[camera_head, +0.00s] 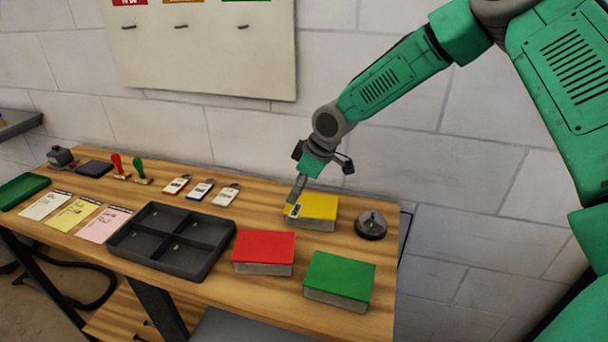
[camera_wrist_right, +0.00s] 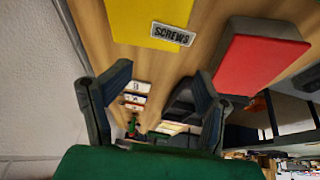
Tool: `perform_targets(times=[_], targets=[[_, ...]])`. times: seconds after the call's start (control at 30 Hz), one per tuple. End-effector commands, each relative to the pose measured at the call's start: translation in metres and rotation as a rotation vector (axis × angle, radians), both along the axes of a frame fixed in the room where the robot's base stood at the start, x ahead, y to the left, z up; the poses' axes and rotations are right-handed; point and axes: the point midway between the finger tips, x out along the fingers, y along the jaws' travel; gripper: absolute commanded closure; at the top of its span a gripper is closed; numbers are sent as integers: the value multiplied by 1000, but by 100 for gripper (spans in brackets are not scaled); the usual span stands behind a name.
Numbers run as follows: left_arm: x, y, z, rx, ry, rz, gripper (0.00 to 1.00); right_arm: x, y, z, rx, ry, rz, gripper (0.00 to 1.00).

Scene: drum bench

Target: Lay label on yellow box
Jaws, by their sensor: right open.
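The yellow box (camera_head: 315,207) stands near the back right of the bench, and its yellow top also shows in the right wrist view (camera_wrist_right: 140,22). A small white label (camera_head: 295,211) is at the left corner of its top. In the right wrist view the label (camera_wrist_right: 172,34) reads "SCREWS" and seems to reach slightly past the edge. My right gripper (camera_head: 298,188) is just above that corner. Its fingers are apart in the wrist view (camera_wrist_right: 155,98), with nothing between them. The label is outside the fingers. My left gripper is not in view.
A red box (camera_head: 264,247) and a green box (camera_head: 340,276) stand in front of the yellow box. A dark round object (camera_head: 370,225) is to its right. A dark compartment tray (camera_head: 172,242), tags (camera_head: 200,190), stamps (camera_head: 139,172) and paper sheets (camera_head: 74,214) lie to the left.

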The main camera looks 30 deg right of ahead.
Motion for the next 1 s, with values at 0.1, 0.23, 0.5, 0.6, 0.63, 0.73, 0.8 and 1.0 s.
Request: perform_targets(times=[0.1, 0.23, 0.5, 0.6, 0.63, 0.73, 0.8, 1.0], targets=[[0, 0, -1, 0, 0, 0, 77, -7, -5, 24, 0, -4, 1, 41], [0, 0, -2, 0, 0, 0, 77, -14, -9, 40, 1, -1, 0, 41], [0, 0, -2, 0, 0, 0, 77, -18, -11, 50, -1, 1, 1, 41], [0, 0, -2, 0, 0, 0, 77, -18, -11, 50, 0, 1, 1, 41], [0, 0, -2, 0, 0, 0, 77, -18, -11, 50, 0, 1, 1, 41], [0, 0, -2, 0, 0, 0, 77, -18, -11, 50, -1, 1, 1, 41], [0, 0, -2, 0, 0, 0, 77, -18, -11, 50, -1, 1, 1, 41], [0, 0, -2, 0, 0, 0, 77, -18, -11, 50, -1, 1, 1, 41]])
